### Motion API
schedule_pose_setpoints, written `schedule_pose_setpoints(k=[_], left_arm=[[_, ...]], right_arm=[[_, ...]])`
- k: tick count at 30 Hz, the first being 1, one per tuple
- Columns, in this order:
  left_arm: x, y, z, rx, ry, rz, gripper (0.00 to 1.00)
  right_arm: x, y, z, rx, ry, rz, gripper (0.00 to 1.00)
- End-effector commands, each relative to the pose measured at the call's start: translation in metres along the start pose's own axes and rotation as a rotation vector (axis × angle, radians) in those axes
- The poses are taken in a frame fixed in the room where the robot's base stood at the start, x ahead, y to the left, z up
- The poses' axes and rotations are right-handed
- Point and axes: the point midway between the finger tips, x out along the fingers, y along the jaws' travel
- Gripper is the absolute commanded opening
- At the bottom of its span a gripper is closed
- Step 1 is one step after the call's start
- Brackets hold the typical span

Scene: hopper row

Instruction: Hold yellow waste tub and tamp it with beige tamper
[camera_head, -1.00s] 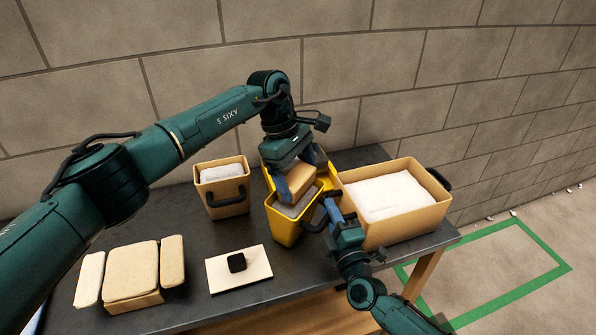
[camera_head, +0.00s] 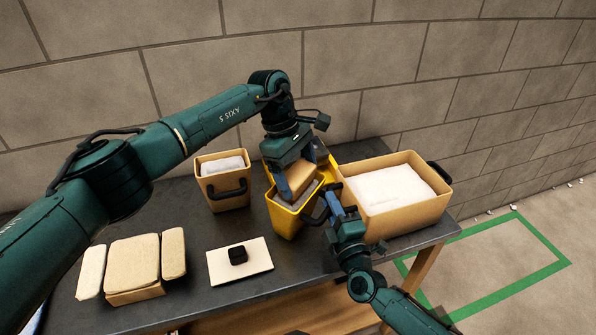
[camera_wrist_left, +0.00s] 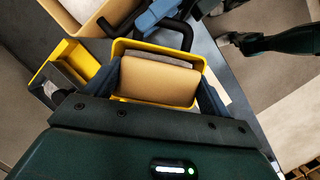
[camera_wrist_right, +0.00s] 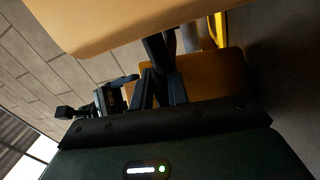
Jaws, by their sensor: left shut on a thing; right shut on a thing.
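The yellow waste tub (camera_head: 285,222) stands near the middle of the table, with grey fill showing inside and a black handle (camera_head: 317,214) on its right side. My left gripper (camera_head: 292,184) is over the tub, shut on the beige tamper (camera_head: 301,177). In the left wrist view the tamper (camera_wrist_left: 158,80) is between the fingers, within the outline of the tub rim (camera_wrist_left: 150,48). Whether its face touches the fill is hidden. My right gripper (camera_head: 333,198) is at the tub's right side, shut on the handle, which also shows in the right wrist view (camera_wrist_right: 158,52).
A tan crate (camera_head: 405,215) of white material stands close on the right. A tan bin (camera_head: 228,199) stands to the left, and another yellow container (camera_head: 329,160) behind. Beige blocks (camera_head: 135,265) and a white plate (camera_head: 258,265) with a black knob lie in front.

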Motion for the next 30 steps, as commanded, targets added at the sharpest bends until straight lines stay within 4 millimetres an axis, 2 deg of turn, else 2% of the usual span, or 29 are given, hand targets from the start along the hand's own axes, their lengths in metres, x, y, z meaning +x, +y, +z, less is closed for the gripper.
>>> schedule_pose_setpoints(k=[5, 21, 30], left_arm=[[-0.002, 0.000, 0.000, 0.000, 0.002, 0.001, 0.54], [-0.052, 0.001, 0.022, 0.000, 0.002, 0.003, 0.54], [-0.065, 0.000, 0.028, 0.000, 0.001, 0.001, 0.54]], right_arm=[[0.001, 0.003, -0.001, 0.004, 0.001, 0.008, 0.00], [0.001, 0.002, -0.001, 0.002, 0.000, 0.005, 0.00], [0.001, 0.002, 0.000, 0.002, 0.000, 0.005, 0.00]])
